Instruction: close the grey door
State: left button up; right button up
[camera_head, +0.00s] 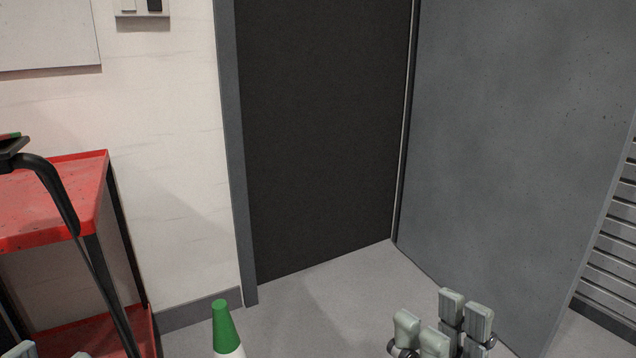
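The grey door (513,150) stands open at the right, swung out into the room. Its hinge side is at the right edge of the doorway, and its free edge is at the far right. The grey door frame (234,150) borders a dark doorway (320,130). My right gripper (443,325) is low at the bottom, in front of the door's lower part in the picture. I see nothing held in it, but its finger opening is unclear. My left gripper (48,354) barely shows at the bottom left corner, mostly cut off.
A green and white cone-shaped object (222,322) rises at the bottom, before the doorway. A red cart (85,185) with a black handle stands at the left by the white wall. A grey slatted surface (612,250) is beyond the door. The floor (330,300) before the doorway looks clear.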

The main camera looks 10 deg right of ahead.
aim_at(523, 130)
jog(key=l+u, duration=0.3)
jog(key=l, duration=2.55)
